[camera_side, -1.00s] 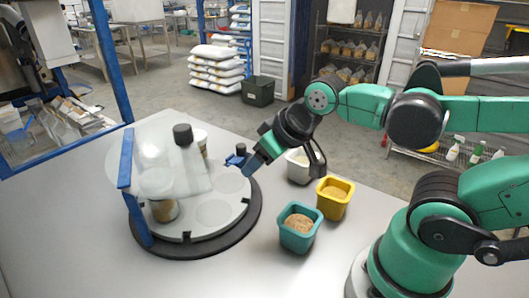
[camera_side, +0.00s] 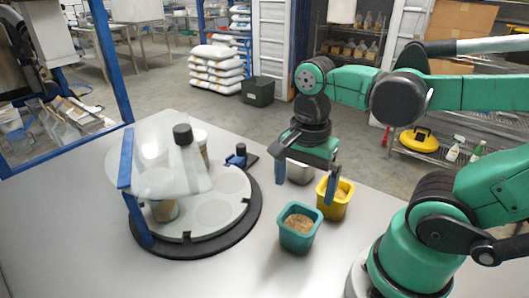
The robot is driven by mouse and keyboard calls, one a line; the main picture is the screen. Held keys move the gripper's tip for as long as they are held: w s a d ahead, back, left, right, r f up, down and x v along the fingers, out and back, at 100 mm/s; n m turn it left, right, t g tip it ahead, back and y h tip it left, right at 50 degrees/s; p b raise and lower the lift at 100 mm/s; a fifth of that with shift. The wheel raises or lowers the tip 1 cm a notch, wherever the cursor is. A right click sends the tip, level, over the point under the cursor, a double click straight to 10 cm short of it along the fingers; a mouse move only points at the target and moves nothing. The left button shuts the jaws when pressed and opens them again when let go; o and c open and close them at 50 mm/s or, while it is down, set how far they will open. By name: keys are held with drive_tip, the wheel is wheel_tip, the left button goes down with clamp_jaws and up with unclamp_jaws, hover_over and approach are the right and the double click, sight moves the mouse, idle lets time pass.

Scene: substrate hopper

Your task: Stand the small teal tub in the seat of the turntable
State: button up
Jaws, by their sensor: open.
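The small teal tub (camera_side: 297,238) stands upright on the table, filled with a brown, crumbly substrate. The turntable (camera_side: 240,205) is a pale disc on a black base, left of the tub. It has round seats; an empty-looking seat (camera_side: 213,214) faces the front right. A clear shield (camera_side: 158,165) covers its left part, with jars (camera_side: 164,209) behind it. My gripper (camera_side: 306,188) is open and empty, pointing down above and behind the teal tub, its fingers apart. It partly hides the yellow tub and a white tub behind.
A yellow tub (camera_side: 333,205) stands just behind and right of the teal tub. A white tub (camera_side: 299,172) stands farther back. A blue clamp-like piece (camera_side: 238,157) sits at the turntable's back edge. The table front is clear.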

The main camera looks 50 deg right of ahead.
drive_tip(key=shift+f, duration=4.4)
drive_tip(key=c, duration=0.8)
drive_tip(key=shift+c, duration=0.2)
wheel_tip(320, 180, up, 5)
